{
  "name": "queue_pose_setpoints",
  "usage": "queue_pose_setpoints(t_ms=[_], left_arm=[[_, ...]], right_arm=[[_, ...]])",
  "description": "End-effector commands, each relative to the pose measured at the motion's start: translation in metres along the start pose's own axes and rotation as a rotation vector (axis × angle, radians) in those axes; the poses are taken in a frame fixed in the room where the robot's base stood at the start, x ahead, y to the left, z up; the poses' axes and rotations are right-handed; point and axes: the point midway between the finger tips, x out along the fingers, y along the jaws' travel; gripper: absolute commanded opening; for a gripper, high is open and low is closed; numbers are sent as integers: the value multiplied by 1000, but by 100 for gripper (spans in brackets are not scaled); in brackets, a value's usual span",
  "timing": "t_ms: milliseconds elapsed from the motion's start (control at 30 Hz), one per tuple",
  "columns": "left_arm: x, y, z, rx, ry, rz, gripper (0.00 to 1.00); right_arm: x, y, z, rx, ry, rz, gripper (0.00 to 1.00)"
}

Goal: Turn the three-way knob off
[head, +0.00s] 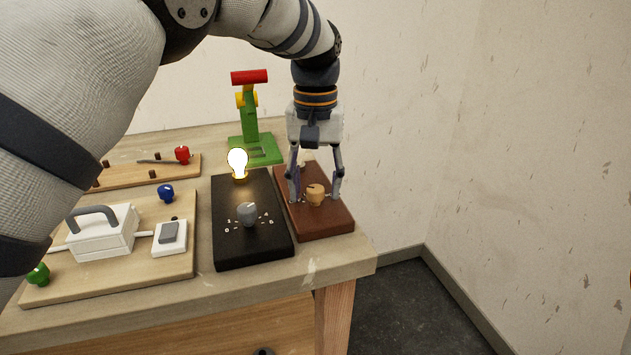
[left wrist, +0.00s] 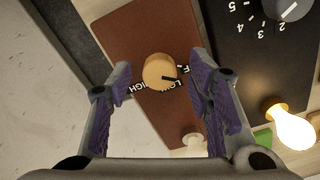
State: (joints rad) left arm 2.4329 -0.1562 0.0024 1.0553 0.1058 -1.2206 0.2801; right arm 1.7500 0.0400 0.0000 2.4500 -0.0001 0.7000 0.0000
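The three-way knob (head: 315,195) is a round, light orange-brown knob on a reddish-brown board (head: 331,221). In the left wrist view the knob (left wrist: 159,71) has a dark pointer line toward the right, near the OFF and LOW lettering; I cannot tell exactly which it marks. HIGH is partly seen below it. My left gripper (head: 316,197) points down over the board, open, with one finger on each side of the knob. The fingers (left wrist: 161,69) appear apart from it. A pale bulb (left wrist: 193,141) on this board looks unlit. My right gripper is not in view.
A black board (head: 228,255) beside it carries a grey numbered dial (head: 247,213) and a lit bulb (head: 237,161). A green stand with a red top (head: 249,77) is behind. Wooden boards with switches (head: 170,238) lie left. The table ends just right of the brown board.

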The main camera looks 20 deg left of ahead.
Motion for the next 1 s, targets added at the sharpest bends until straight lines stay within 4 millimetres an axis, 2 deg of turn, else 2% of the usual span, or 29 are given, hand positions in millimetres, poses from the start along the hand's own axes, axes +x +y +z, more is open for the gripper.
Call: queue_pose_setpoints(t_ms=[167,267,500,700,800,1000], left_arm=[[-1,0,0,1,1,1,46],[-12,0,-1,1,5,2,46],[-76,0,-1,0,7,2,46],[-112,0,-1,1,2,1,46],[-119,0,0,0,1,1,46],[-120,0,0,0,0,0,46]], right_arm=[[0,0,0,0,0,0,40],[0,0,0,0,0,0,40],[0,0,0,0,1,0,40],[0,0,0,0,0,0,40],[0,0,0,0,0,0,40],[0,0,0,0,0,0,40]])
